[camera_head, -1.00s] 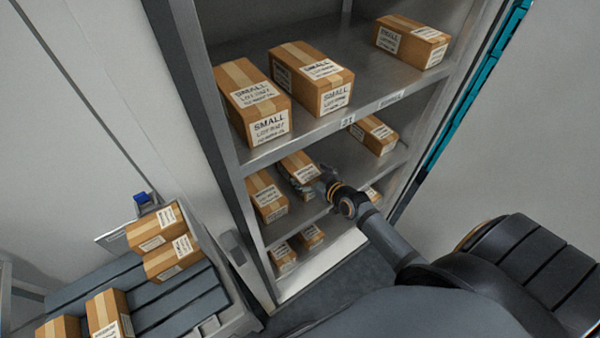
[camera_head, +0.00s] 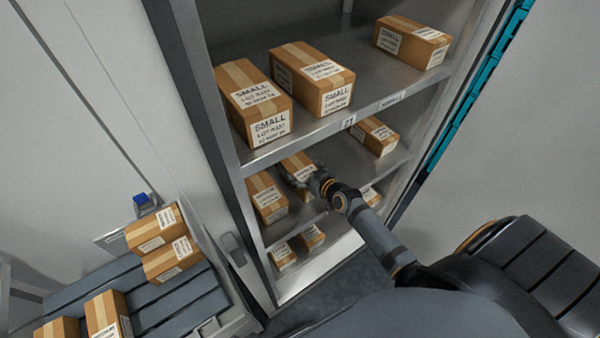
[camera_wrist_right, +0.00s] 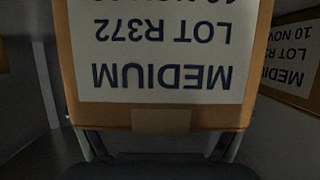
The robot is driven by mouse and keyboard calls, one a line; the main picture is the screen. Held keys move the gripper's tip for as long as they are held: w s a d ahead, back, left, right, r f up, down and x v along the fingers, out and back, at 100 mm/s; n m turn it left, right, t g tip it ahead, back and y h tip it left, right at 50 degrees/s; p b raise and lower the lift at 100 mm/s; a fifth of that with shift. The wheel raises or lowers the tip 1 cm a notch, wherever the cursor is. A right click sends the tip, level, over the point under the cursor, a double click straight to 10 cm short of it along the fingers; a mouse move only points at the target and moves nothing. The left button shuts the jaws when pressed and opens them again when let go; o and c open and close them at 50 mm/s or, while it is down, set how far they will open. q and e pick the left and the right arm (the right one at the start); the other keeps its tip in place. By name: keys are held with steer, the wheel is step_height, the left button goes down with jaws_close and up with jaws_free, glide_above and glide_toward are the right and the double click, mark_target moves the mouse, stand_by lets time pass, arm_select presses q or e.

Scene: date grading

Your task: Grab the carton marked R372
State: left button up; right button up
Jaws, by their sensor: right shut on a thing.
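The carton marked R372 (camera_wrist_right: 150,60) fills the middle of the right wrist view, its label upside down and reading MEDIUM, LOT R372. In the head view this brown carton (camera_head: 297,162) is on the cabinet's middle shelf, partly hidden by my right gripper. My right gripper (camera_head: 296,177) is shut on the carton at its front end. In the wrist view its fingers (camera_wrist_right: 160,146) show at both sides of the carton's near end. My left gripper is not in view.
A similar carton (camera_head: 266,196) stands close to the left on that shelf; another (camera_head: 374,136) is farther right. The upper shelf (camera_head: 325,127) with large SMALL cartons (camera_head: 312,78) is overhead. Cartons (camera_head: 310,237) sit below. A slatted table (camera_head: 190,295) with cartons is at lower left.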

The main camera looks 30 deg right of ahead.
steer(key=shift+r, duration=0.15)
steer(key=shift+c, duration=0.2)
steer(key=shift+w+r, duration=0.1)
steer(key=shift+r, duration=0.15)
step_height(320, 180, up, 2)
steer(key=shift+r+p, duration=0.2)
steer(key=shift+p, duration=0.45)
steer(key=s+r, duration=0.1)
steer(key=r, duration=0.1)
steer(key=s+r+p, duration=0.1)
steer(key=s+r, duration=0.1)
steer(key=s+r+p, duration=0.1)
steer(key=shift+s+d+r, duration=0.25)
steer(key=shift+d+r, duration=0.15)
steer(key=p+v, duration=0.9)
steer(key=v, duration=0.1)
steer(key=shift+d, duration=0.2)
steer(key=shift+s+r, duration=0.1)
